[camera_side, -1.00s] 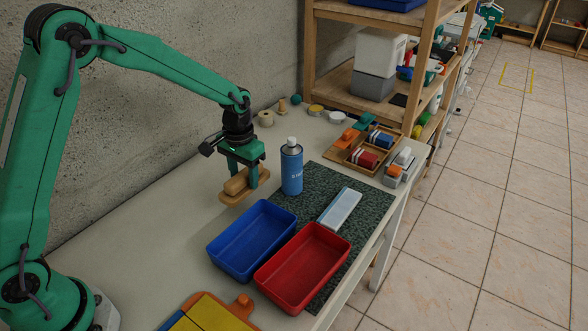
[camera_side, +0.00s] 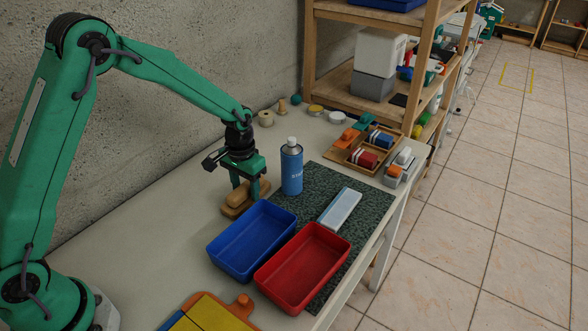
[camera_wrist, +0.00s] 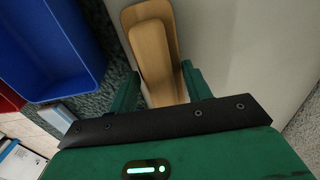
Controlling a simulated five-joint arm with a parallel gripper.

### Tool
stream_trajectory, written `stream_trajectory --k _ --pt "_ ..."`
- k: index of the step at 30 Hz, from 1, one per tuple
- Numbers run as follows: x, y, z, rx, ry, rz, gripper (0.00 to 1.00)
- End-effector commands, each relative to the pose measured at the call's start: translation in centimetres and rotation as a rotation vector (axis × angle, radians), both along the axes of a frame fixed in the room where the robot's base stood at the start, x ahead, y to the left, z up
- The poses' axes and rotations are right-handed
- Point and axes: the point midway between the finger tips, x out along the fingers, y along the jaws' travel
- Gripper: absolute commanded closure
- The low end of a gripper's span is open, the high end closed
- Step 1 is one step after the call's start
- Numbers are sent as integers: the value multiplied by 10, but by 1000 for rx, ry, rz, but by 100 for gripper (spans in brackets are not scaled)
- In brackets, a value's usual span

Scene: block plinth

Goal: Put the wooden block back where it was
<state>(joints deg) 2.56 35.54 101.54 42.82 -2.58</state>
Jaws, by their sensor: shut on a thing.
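The wooden block (camera_side: 239,195) is a light-brown bar with a rounded, wider board under it. My gripper (camera_side: 244,189) points down and is shut on the block, with one finger on each side of the bar; the fingers also show in the wrist view (camera_wrist: 162,88). My fingers hide part of the bar.
A blue spray can (camera_side: 291,168) stands close to the right of my gripper. A red bin (camera_side: 318,290) is beside the blue bin. A light-blue box (camera_side: 340,208) lies on a dark speckled mat (camera_side: 372,207). The table to the left is clear.

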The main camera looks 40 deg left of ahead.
Motion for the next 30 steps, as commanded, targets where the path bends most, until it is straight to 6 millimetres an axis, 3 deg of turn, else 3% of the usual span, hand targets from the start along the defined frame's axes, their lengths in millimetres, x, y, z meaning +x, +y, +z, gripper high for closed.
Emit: stream_trajectory --k 2,3,6,20,30 --pt "0 0 -2 0 0 0 69" --pt "0 0 -2 0 1 0 45" --pt "0 0 -2 0 1 0 29" --pt "0 0 5 0 -1 0 29" --pt "1 0 44 0 -4 0 29"
